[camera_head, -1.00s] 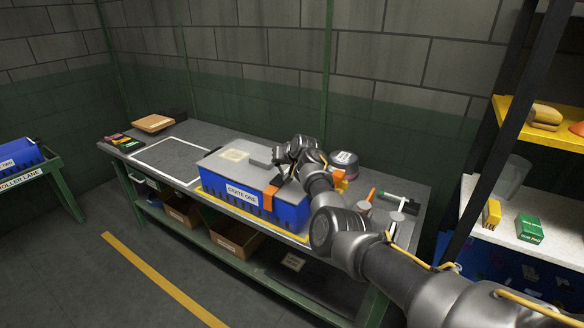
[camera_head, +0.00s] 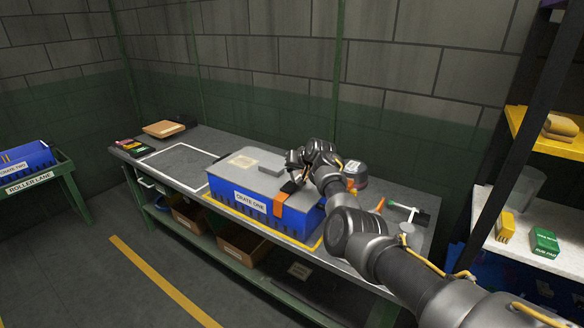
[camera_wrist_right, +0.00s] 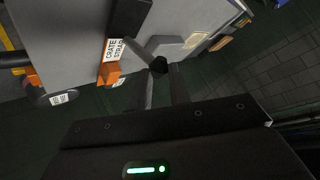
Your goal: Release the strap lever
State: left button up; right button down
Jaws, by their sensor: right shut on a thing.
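The blue crate labelled CRATE ONE (camera_head: 238,202) sits on the workbench with its grey lid on. An orange strap (camera_head: 278,206) runs down its front near the right end; it also shows in the right wrist view (camera_wrist_right: 108,73), labelled CRATE STRAP. My right gripper (camera_head: 296,164) is above the lid by the strap. In the right wrist view its fingers (camera_wrist_right: 160,75) are shut on a dark piece (camera_wrist_right: 158,65), which appears to be the strap lever's end. The rest of the lever is partly hidden, so its angle is hard to tell. My left gripper is not in view.
A round tin (camera_head: 356,172) and small tools (camera_head: 405,210) lie right of the crate on the bench. A white-outlined area (camera_head: 180,160) to the left is bare. Shelves with boxes (camera_head: 544,241) stand at the right. Another blue crate (camera_head: 28,157) is on the roller lane.

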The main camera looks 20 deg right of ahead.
jog(key=shift+d+r, duration=0.15)
dwell(0.8)
jog(key=c, duration=1.6)
grip_release()
jog(key=shift+o, duration=0.5)
jog(key=shift+w, duration=0.1)
jog(key=b+v, duration=0.2)
jog(key=v, duration=0.8)
jog(key=shift+s, duration=0.4)
jog(key=shift+r, duration=0.15)
